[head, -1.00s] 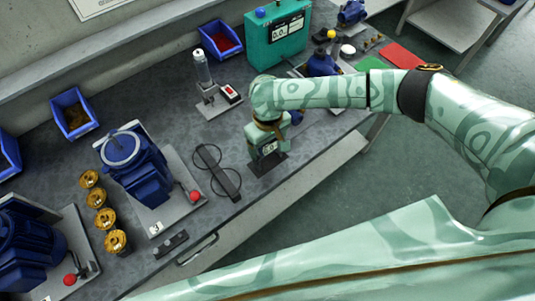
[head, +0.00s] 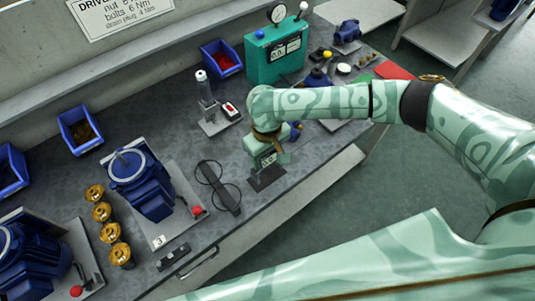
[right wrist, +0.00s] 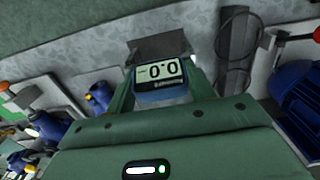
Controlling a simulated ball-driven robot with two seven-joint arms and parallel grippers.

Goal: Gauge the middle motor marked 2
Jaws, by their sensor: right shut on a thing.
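My right gripper (head: 267,151) is shut on a small gauge (head: 267,160) with a display, at or just above a dark plate (head: 267,180) near the bench's front edge. In the right wrist view the gauge (right wrist: 160,73) sits between the fingers and reads 0.0, with the dark plate (right wrist: 157,46) behind it. Whether they touch is unclear. A blue motor (head: 148,190) on a grey base carries the mark 3. Another blue motor (head: 30,258) is cut by the left edge, and its mark is not visible. No mark 2 is readable. My left gripper is out of view.
A dark bar with two thin rings (head: 220,188) lies between motor 3 and the gripper. Several brass parts (head: 102,212) stand left of motor 3. Blue bins (head: 80,128), a clear cylinder on a stand (head: 205,88) and a teal box (head: 276,52) stand farther back.

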